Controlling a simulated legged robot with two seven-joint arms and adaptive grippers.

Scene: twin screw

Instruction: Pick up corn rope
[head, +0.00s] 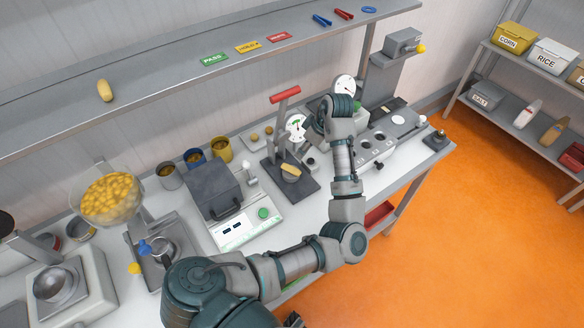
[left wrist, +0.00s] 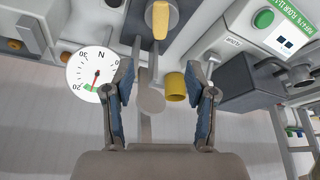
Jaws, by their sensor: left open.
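A short yellow roll, which looks like the corn rope (head: 291,169), lies on a small round pad of the red-handled press (head: 284,97). The corn rope (left wrist: 160,20) also shows at the top of the left wrist view, beyond the fingertips. My left gripper (left wrist: 160,76) is open, with nothing between its fingers. In the head view my left wrist is to the right of the press, and its fingers are mostly hidden behind the wrist. A similar yellow piece (head: 105,90) lies on the upper shelf. My right gripper is not seen.
A round force dial (left wrist: 91,75) stands left of my left fingers, and a yellow cup (left wrist: 175,86) shows behind them. A scale with a grey box (head: 213,190) stands left of the press. A bowl of corn (head: 111,198) is farther left. The overhead shelf (head: 170,75) limits height.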

